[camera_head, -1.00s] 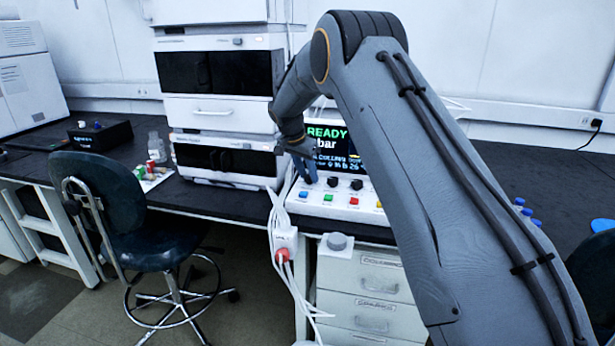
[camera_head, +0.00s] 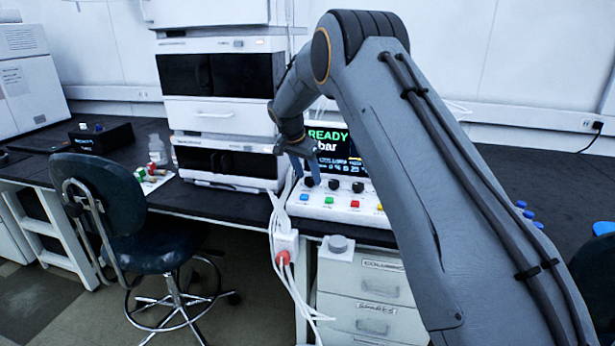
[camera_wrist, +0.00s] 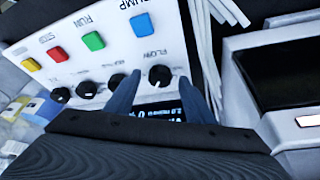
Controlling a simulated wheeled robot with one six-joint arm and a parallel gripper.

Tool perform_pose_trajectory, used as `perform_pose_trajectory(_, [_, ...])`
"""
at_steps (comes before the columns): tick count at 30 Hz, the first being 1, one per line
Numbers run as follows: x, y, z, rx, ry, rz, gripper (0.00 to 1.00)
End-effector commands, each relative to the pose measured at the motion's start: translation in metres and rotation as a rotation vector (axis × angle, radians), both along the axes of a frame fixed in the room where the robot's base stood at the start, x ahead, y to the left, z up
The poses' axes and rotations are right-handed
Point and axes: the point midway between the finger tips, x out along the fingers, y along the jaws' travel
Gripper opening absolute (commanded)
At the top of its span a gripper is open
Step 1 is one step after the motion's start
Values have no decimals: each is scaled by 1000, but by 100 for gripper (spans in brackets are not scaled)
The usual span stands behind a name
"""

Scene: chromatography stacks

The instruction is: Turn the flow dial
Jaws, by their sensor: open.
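The flow dial is a round black knob with a pale pointer mark (camera_wrist: 159,76), beside a label that seems to read FLOW. In the head view it is the leftmost black knob (camera_head: 309,182) on the white pump panel (camera_head: 340,212). My gripper (camera_head: 306,170) is open and empty just above it. In the wrist view the blue fingers of my gripper (camera_wrist: 160,78) stand on either side of the dial, with white panel showing between. I see no contact; the exact gap is hard to judge.
More black knobs (camera_wrist: 117,82) stand in a row beside the dial. Blue (camera_wrist: 141,25), green (camera_wrist: 93,41), red and yellow buttons line the panel. A READY screen (camera_head: 335,148) rises behind. White cables (camera_head: 277,215) and a stacked instrument (camera_head: 225,150) are close at left.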

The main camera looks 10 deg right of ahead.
Motion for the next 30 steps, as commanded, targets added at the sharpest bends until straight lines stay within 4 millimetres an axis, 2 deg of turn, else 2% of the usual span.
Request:
perform_pose_trajectory(6, [-8,11,34,0,-3,1,49])
perform_pose_trajectory(12, [-16,19,57,0,0,1,49])
perform_pose_trajectory(16, [-18,21,64,0,0,1,49])
perform_pose_trajectory(26, [-19,20,65,0,2,4,49])
perform_pose_trajectory(30, [-40,12,67,5,36,51,49])
